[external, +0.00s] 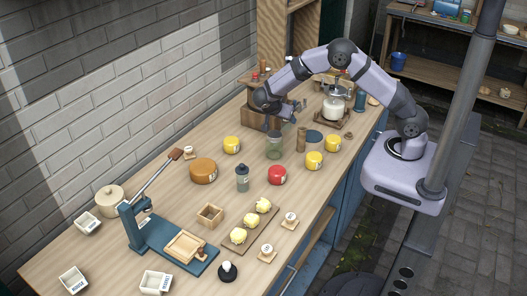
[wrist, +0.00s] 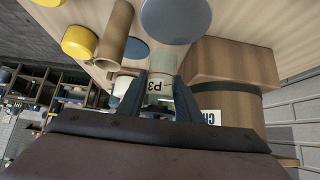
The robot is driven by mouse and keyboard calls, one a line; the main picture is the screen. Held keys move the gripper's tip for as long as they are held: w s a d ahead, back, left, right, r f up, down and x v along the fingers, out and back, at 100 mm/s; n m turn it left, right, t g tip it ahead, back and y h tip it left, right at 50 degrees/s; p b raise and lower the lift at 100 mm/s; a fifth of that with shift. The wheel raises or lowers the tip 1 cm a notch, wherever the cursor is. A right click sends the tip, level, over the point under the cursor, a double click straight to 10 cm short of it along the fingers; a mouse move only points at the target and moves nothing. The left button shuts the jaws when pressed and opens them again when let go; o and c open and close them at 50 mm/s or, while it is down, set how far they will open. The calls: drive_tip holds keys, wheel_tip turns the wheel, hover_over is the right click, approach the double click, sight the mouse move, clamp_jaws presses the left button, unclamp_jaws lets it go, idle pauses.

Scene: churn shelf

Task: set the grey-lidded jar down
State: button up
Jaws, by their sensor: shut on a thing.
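My gripper (wrist: 164,84) is shut on a small jar (wrist: 160,74) with a pale grey-green top and a white label marked "P3", upside down in the wrist view. One finger lies on each side of it. A blue-grey disc (wrist: 175,19) and a wooden cylinder (wrist: 115,34) lie close by.
Yellow rounds (external: 314,160), a red round (external: 277,175) and a dark grey-topped container (external: 242,178) stand nearer. A white pot on a stand (external: 333,109) is to the right. Bare counter shows between them.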

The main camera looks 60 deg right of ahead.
drive_tip(key=shift+f+p, duration=0.85)
drive_tip(key=shift+f, duration=2.7)
drive_tip(key=shift+f, duration=0.15)
drive_tip(key=o, duration=1.2)
